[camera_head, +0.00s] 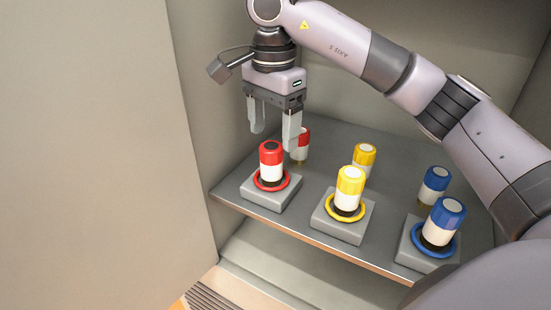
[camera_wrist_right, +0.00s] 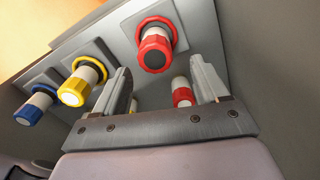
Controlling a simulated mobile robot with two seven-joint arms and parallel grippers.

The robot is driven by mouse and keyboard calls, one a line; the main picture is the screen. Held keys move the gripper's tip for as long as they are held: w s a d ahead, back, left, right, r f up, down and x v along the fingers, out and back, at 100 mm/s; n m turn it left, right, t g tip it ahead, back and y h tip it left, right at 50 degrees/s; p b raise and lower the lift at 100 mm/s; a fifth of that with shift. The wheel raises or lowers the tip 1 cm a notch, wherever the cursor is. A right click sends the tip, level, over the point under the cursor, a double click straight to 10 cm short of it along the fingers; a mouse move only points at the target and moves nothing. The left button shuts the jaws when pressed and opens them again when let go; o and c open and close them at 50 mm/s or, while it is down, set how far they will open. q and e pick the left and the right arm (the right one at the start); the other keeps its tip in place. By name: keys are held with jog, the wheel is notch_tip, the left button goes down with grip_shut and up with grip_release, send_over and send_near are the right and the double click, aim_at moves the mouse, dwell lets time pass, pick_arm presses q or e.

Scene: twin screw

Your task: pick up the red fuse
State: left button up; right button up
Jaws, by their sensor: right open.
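One red fuse (camera_head: 271,160), a white cylinder with a red cap and a dark top, stands upright in the front left socket with a red ring (camera_head: 287,182). It shows near the top of the right wrist view (camera_wrist_right: 155,48). A second red-capped fuse (camera_head: 304,143) stands behind it, partly hidden by a finger; it also shows lower in the right wrist view (camera_wrist_right: 182,92), close to one finger. My right gripper (camera_head: 274,140) is open and empty, pointing down above and just behind the front red fuse. My left gripper is not in view.
Yellow (camera_head: 350,182) and blue (camera_head: 442,222) fuses stand in front sockets to the right. Another yellow fuse (camera_head: 364,157) and another blue fuse (camera_head: 434,185) stand behind them. The grey shelf (camera_head: 330,140) has cabinet walls at the left and back.

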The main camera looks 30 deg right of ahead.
aim_at(273, 160)
jog(key=shift+s+a+f, duration=0.15)
jog(key=shift+f, duration=1.55)
jog(key=shift+s+a+f, duration=0.15)
jog(key=shift+f, duration=1.5)
jog(key=shift+c, duration=0.3)
grip_shut()
